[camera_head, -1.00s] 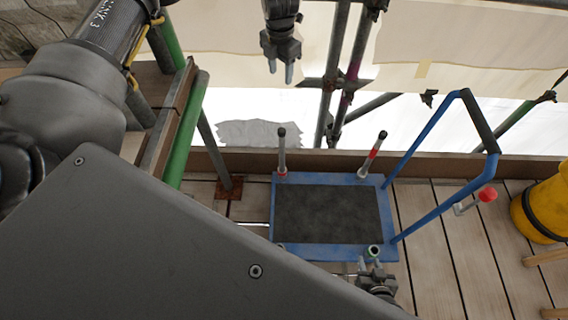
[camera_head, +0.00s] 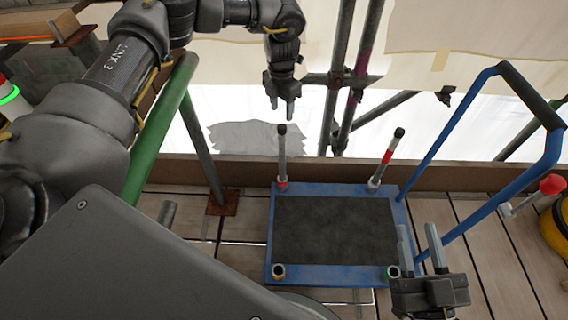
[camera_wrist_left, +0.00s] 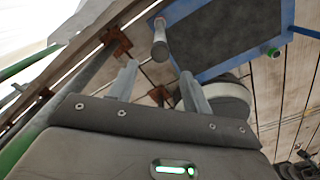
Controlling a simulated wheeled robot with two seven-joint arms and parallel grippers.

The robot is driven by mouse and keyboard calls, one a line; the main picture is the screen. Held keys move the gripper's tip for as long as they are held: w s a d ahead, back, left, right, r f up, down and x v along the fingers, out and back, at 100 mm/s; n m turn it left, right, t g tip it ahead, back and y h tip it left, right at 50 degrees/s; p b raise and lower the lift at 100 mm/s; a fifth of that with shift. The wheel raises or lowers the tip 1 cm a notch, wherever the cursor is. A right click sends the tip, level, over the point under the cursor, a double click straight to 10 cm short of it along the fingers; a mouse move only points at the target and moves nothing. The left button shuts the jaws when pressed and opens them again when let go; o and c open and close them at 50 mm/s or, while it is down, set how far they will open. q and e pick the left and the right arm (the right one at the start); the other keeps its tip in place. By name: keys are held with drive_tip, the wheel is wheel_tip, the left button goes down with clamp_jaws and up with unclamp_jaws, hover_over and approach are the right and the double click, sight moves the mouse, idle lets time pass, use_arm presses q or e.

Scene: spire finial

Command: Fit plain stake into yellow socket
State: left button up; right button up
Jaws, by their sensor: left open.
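The plain grey stake (camera_head: 282,155) with a black tip stands upright in the back left corner of the blue platform cart (camera_head: 335,274), with red at its base. It also shows in the left wrist view (camera_wrist_left: 160,48), beyond the fingers. The front left socket (camera_head: 279,272) has a pale yellowish rim and looks empty. My left gripper (camera_head: 282,106) is open and empty, appearing above the stake's tip in the head view, apart from it. My right gripper (camera_head: 420,246) is open and empty near the front right socket (camera_head: 393,271), which has a green rim.
A red-banded stake (camera_head: 386,160) stands in the back right corner. The cart's blue handle (camera_head: 470,185) rises at its right. A green rail (camera_head: 160,130) and scaffold poles (camera_head: 345,80) stand at the left and back. The dark mat (camera_head: 335,230) is bare.

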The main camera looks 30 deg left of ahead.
sight(282, 126)
use_arm(q)
wheel_tip(282, 126, down, 3)
drive_tip(key=shift+f, duration=0.1)
drive_tip(key=shift+f+b, duration=0.3)
drive_tip(key=shift+f, duration=0.05)
use_arm(e)
drive_tip(key=shift+d+r+t, duration=0.2)
drive_tip(key=shift+r+t, duration=0.55)
drive_tip(key=shift+t, duration=0.05)
use_arm(q)
drive_tip(key=f+b, duration=0.1)
drive_tip(key=f, duration=0.3)
drive_tip(key=shift+w+f, duration=0.2)
drive_tip(key=shift+f+b, duration=0.3)
drive_tip(key=shift+f, duration=0.1)
clamp_jaws()
use_arm(e)
drive_tip(key=t, duration=0.1)
drive_tip(key=d+r+t, duration=0.1)
drive_tip(key=d+r+t+y, duration=0.1)
drive_tip(key=shift+s+r+m, duration=0.2)
drive_tip(key=shift+s+m, duration=0.05)
drive_tip(key=shift+m, duration=0.05)
